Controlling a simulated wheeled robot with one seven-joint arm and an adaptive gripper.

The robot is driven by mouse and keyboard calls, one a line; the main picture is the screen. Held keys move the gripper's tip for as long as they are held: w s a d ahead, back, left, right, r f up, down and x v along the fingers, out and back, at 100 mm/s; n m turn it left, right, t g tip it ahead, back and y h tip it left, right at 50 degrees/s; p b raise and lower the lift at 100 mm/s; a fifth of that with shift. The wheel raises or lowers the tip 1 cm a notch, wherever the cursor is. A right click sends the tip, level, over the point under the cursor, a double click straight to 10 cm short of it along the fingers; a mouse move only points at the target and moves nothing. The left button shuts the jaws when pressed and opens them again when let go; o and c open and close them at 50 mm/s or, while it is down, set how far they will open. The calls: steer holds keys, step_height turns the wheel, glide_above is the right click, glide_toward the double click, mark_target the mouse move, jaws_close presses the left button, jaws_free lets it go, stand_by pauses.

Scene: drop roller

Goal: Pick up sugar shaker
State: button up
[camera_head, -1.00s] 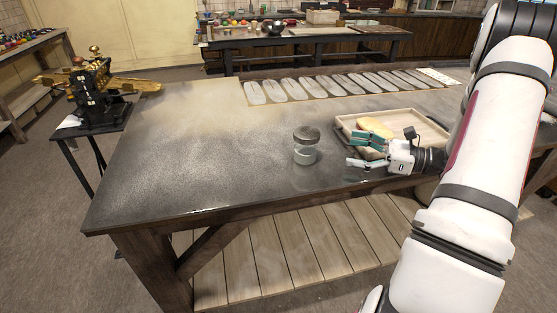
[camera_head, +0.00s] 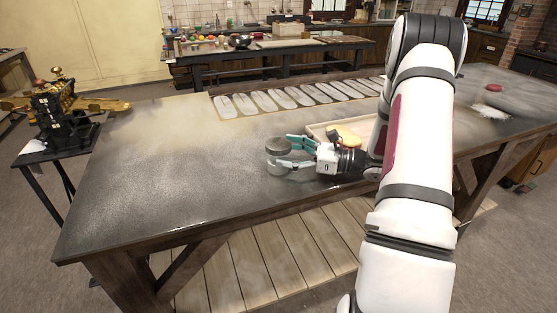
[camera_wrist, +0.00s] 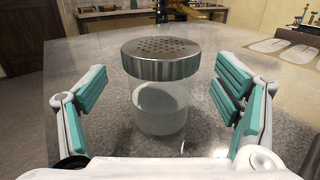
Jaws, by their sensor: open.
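The sugar shaker (camera_head: 278,158) stands upright on the dark, dusted table (camera_head: 180,180), near its front edge. In the wrist view the shaker (camera_wrist: 161,98) has a perforated metal lid and a clear glass body with pale contents. My gripper (camera_head: 295,153) is open and comes at it from the right in the head view. In the wrist view my gripper (camera_wrist: 160,105) has its teal-padded fingers on either side of the shaker, with a gap visible on both sides. The lower fingers' exact reach around the glass is hard to tell in the head view.
A wooden tray (camera_head: 318,130) with a yellowish item (camera_head: 345,136) lies just behind my gripper. A row of pale oval shapes (camera_head: 290,97) runs along the table's back. A dark and brass machine (camera_head: 60,115) stands at the left. The table left of the shaker is clear.

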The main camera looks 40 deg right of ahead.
steer(key=shift+x, duration=1.4)
steer(key=shift+r, duration=0.1)
steer(key=shift+c, duration=0.6)
steer(key=c, duration=1.3)
steer(key=shift+r, duration=0.15)
